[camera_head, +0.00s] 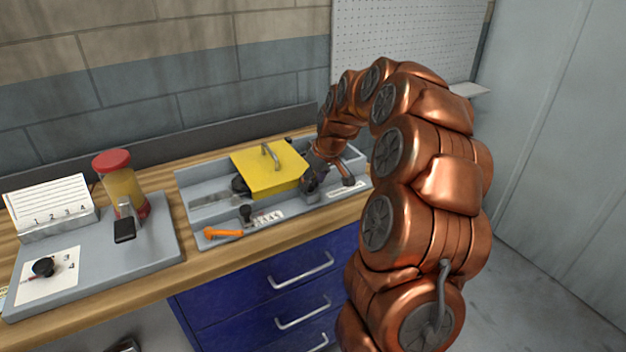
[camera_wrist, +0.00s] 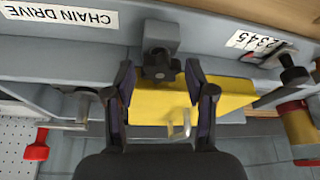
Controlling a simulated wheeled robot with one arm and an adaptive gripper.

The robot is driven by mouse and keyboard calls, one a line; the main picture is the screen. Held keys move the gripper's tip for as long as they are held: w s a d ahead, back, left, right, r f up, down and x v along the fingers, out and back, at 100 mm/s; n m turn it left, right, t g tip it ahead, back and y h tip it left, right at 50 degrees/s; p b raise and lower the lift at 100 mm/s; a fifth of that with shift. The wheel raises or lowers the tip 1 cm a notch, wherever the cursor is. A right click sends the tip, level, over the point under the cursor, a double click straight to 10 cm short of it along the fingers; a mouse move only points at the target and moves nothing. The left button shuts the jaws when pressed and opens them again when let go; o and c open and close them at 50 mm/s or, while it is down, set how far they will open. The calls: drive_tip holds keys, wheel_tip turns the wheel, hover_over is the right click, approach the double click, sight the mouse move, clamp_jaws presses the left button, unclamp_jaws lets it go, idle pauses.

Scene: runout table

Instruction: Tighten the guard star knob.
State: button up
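The guard is a yellow cover with a metal handle (camera_head: 266,172) on the grey tray; its yellow panel also shows in the wrist view (camera_wrist: 165,103). A dark star knob (camera_wrist: 160,66) sits on a dark block at the guard's edge in the wrist view. My gripper (camera_wrist: 160,72) is open, with one fingertip on each side of the knob and a visible gap on both sides. In the head view my gripper (camera_head: 312,188) is at the guard's right edge, and I cannot make out the star knob there.
A "CHAIN DRIVE" label (camera_wrist: 62,14) is on the tray front. A red-capped jar (camera_head: 120,183) stands on a grey board to the left. A red handle (camera_wrist: 36,150) shows in the wrist view.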

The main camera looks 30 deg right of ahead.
drive_tip(key=c, duration=0.8)
drive_tip(key=shift+o, duration=0.2)
drive_tip(key=shift+f+b, duration=0.1)
drive_tip(key=shift+b, duration=0.2)
drive_tip(key=shift+a+f+m+h+b, duration=0.1)
drive_tip(key=shift+m+h+b, duration=0.3)
drive_tip(key=shift+m+b, duration=0.6)
drive_tip(key=shift+a+r+m+h+b, duration=0.1)
drive_tip(key=shift+m+h+b, duration=0.4)
drive_tip(key=shift+m, duration=0.55)
drive_tip(key=shift+a+r+m+h+b, duration=0.1)
drive_tip(key=shift+m+h+b, duration=0.2)
drive_tip(key=shift+m+b, duration=0.55)
drive_tip(key=shift+m, duration=0.3)
drive_tip(key=o, duration=1.1)
drive_tip(key=shift+o, duration=0.2)
drive_tip(key=shift+r, duration=0.1)
